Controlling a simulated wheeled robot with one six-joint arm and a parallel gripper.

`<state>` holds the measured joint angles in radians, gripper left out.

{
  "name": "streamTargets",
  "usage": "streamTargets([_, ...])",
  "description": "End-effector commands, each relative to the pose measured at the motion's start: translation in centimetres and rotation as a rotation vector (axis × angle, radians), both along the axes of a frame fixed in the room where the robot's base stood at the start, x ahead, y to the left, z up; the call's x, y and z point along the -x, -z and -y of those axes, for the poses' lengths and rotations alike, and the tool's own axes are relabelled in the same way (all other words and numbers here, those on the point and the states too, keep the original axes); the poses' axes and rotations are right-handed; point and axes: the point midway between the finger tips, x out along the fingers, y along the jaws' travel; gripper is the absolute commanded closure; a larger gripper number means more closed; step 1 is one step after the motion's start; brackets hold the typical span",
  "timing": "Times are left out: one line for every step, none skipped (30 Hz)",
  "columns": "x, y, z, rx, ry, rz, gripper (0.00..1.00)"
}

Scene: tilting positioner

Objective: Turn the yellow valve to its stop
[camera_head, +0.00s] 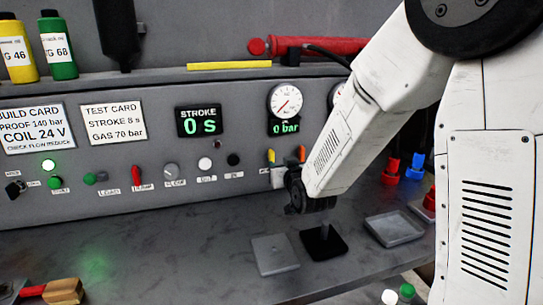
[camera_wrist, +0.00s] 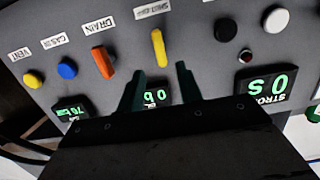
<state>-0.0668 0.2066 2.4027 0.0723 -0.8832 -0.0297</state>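The yellow valve is a narrow yellow lever (camera_wrist: 158,47) on the grey panel, nearly upright in the wrist view, beside a label. In the head view the yellow lever (camera_head: 271,156) shows just above and left of my gripper (camera_head: 300,193). In the wrist view my gripper (camera_wrist: 160,71) is open, with its two dark fingers apart and nothing between their tips. The lever's near end lies close to the gap between the fingertips. I cannot tell whether either finger touches it.
An orange drain lever (camera_wrist: 102,62) stands beside the yellow one, with a blue button (camera_wrist: 67,70) beyond it. The pressure display (camera_head: 285,127) reads 0 bar and the stroke display (camera_head: 199,121) reads 0 s.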

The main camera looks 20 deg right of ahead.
Motion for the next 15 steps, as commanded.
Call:
streamTargets([-0.5,0.6,-0.1,0.002,0.002,0.038,0.65])
streamTargets([-0.8,0.6,-0.1,0.003,0.004,0.064,0.65])
streamTargets([-1.0,0.7,-0.1,0.004,0.005,0.093,0.65])
streamTargets([-1.1,0.7,-0.2,0.004,0.007,0.11,0.65])
streamTargets([-1.2,0.7,-0.2,0.005,0.007,0.125,0.65])
streamTargets([-1.4,0.7,-0.2,0.006,0.008,0.139,0.65])
streamTargets([-1.5,0.7,-0.2,0.006,0.009,0.147,0.65])
streamTargets([-1.7,0.7,-0.2,0.006,0.009,0.151,0.65])
streamTargets([-2.1,0.7,-0.2,0.006,0.009,0.156,0.65])
streamTargets([-2.4,0.6,-0.2,0.006,0.01,0.158,0.65])
streamTargets([-2.8,0.6,-0.2,0.006,0.01,0.159,0.65])
streamTargets([-3.4,0.7,-0.2,0.006,0.01,0.158,0.65])
streamTargets([-3.9,0.6,-0.2,0.006,0.01,0.159,0.65])
streamTargets([-4.4,0.6,-0.1,0.006,0.01,0.159,0.65])
streamTargets([-5.1,0.6,-0.2,0.006,0.01,0.158,0.65])
